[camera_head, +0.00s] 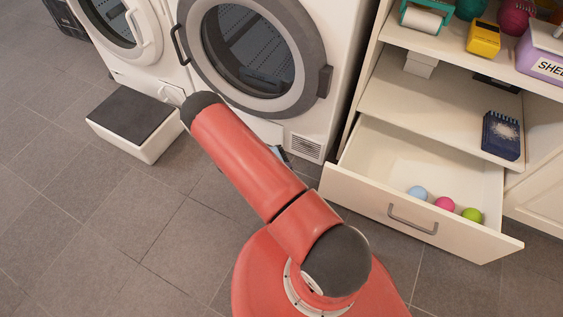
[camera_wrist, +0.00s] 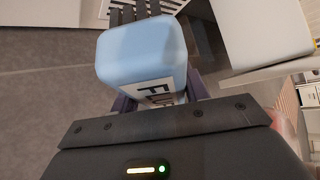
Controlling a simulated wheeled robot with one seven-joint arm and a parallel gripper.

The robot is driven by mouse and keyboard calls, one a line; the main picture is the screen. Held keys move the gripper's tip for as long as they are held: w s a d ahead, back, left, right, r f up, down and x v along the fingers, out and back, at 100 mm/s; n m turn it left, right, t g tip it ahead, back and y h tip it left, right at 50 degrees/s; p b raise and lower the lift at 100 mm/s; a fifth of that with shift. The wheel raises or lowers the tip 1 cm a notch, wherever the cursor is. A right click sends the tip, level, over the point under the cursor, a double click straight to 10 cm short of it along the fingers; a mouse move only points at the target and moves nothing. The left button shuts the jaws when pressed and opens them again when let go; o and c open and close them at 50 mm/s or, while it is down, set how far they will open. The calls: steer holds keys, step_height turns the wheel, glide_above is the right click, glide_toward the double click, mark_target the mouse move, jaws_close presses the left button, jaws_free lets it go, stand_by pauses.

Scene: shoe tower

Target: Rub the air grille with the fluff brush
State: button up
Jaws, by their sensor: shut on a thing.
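The air grille (camera_head: 306,147) is a slatted vent low on the front of the right-hand machine. Part of the grille (camera_wrist: 182,6) also shows at the top of the wrist view. The fluff brush (camera_wrist: 143,50) has a light blue body, partly readable lettering and dark bristles pointing up in that view. My gripper (camera_wrist: 160,97) is shut on the brush, its dark fingers on either side. The bristles are close to the grille; I cannot tell whether they touch. In the head view my arm hides most of the gripper and brush.
An open drawer (camera_head: 360,197) with several coloured balls juts out right of the grille; a pale box-like edge (camera_wrist: 262,32) is close to the brush in the wrist view. A step box (camera_head: 135,127) stands left. Shelves rise at right. Tiled floor is clear at left.

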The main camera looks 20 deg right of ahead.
steer(key=n+t, duration=0.1)
steer(key=d+f+n+t, duration=0.1)
steer(key=t, duration=0.1)
steer(key=w+f+n+t+h, duration=0.1)
steer(key=shift+d+p, duration=0.25)
steer(key=shift+p, duration=0.05)
steer(key=shift+w+d+b, duration=0.3)
steer(key=shift+w+d, duration=0.6)
steer(key=shift+d, duration=0.25)
steer(key=shift+w+d+b, duration=0.25)
steer(key=shift+w+d, duration=0.65)
steer(key=shift+d, duration=0.25)
steer(key=shift+w+d, duration=0.3)
steer(key=shift+d, duration=0.1)
steer(key=shift+s+d+p, duration=0.45)
steer(key=shift+s+d, duration=0.35)
steer(key=shift+s, duration=0.3)
steer(key=shift+s+d+p, duration=0.45)
steer(key=shift+s+d, duration=0.35)
steer(key=shift+s, duration=0.25)
steer(key=shift+s+d+r+p, duration=0.1)
steer(key=shift+s+d+p, duration=1.05)
steer(key=shift+s+d, duration=0.9)
steer(key=shift+w, duration=0.1)
